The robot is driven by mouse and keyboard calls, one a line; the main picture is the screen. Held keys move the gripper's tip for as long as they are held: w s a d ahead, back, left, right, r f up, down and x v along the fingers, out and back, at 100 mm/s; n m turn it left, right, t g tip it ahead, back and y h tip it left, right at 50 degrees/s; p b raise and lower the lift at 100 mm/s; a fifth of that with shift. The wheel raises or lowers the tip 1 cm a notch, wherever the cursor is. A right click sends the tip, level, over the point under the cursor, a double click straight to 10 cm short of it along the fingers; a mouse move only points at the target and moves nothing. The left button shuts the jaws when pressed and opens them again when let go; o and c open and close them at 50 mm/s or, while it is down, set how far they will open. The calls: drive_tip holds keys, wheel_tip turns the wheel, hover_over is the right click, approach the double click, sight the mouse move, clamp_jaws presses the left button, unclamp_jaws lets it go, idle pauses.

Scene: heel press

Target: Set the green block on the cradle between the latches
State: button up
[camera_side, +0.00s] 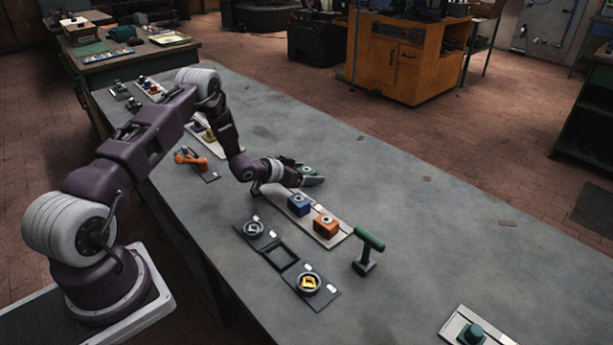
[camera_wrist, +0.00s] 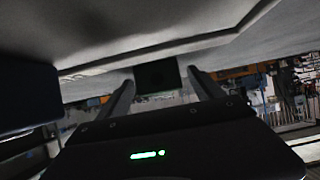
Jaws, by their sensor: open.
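The green block (camera_wrist: 155,75) shows as a dark green square between the fingertips of my gripper (camera_wrist: 160,78) in the wrist view. My gripper is open around it, with a gap visible beside each finger. In the side view my gripper (camera_side: 312,177) is low at the far end of a pale strip, and a small green patch shows there; the block is mostly hidden. The cradle (camera_side: 281,257) looks like a black square frame on a dark plate. A round grey latch (camera_side: 254,229) is on its far side and a yellow-marked latch (camera_side: 308,283) on its near side.
On the pale strip (camera_side: 339,239) stand a blue block (camera_side: 299,204) and an orange block (camera_side: 326,225). A green T-handle (camera_side: 367,245) stands right of the cradle. A green knob (camera_side: 473,333) is at bottom right.

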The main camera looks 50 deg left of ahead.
sight(307, 170)
clamp_jaws()
wheel_tip(307, 170, up, 10)
drive_tip(key=shift+d+f, duration=0.1)
drive_tip(key=s+d+r+m+h, duration=0.3)
drive_tip(key=s+d+r, duration=1.3)
drive_tip(key=d+r, duration=0.1)
drive_tip(key=shift+s+d+r+g+h, duration=0.2)
drive_tip(key=shift+s+d+g+h, duration=0.1)
drive_tip(key=shift+d, duration=0.1)
